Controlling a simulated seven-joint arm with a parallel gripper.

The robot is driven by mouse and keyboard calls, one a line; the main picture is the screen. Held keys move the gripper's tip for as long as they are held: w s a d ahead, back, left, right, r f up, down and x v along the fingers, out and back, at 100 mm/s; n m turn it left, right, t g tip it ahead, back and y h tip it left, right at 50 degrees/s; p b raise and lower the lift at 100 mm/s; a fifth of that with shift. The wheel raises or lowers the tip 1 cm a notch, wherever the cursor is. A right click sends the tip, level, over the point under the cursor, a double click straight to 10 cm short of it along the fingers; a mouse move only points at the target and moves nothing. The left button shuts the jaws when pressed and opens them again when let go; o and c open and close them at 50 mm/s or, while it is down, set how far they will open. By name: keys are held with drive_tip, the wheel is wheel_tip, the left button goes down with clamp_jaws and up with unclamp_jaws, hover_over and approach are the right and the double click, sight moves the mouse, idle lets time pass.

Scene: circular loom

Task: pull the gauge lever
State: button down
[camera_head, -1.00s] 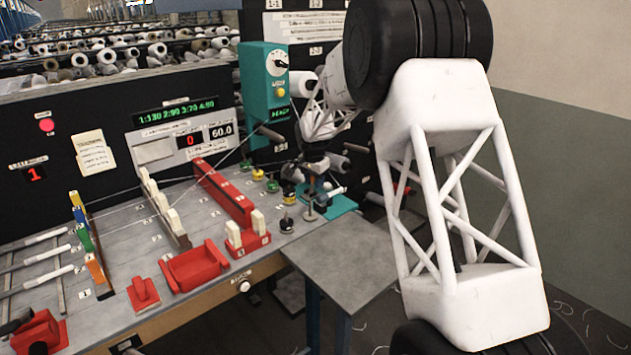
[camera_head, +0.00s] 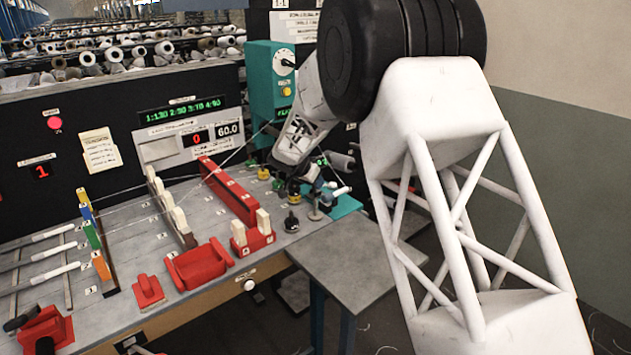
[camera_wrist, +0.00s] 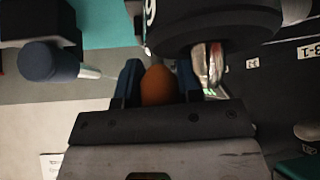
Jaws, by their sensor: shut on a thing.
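In the wrist view, my gripper (camera_wrist: 158,80) has its two dark blue fingers shut on a rounded orange knob (camera_wrist: 158,88). I cannot tell for sure that this knob belongs to the gauge lever; what it is fixed to is hidden. In the head view, my gripper (camera_head: 291,187) is low over the right end of the bench, beside the small teal-based device (camera_head: 346,207). My wrist hides most of its contact there. A large round black part (camera_wrist: 215,22) is close above the fingers in the wrist view.
A dark blue capped cylinder (camera_wrist: 48,63) is left of the fingers in the wrist view. In the head view, a long red block (camera_head: 230,190) and a red stand with white pegs (camera_head: 252,236) are left of my gripper. A bare grey side table (camera_head: 350,250) is in front.

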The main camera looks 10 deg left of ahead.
drive_tip(key=shift+s+a+t, duration=0.15)
drive_tip(key=shift+t, duration=0.15)
idle(0.4)
drive_tip(key=c, duration=0.8)
unclamp_jaws()
drive_tip(key=shift+v, duration=3.9)
drive_tip(key=shift+a, duration=0.15)
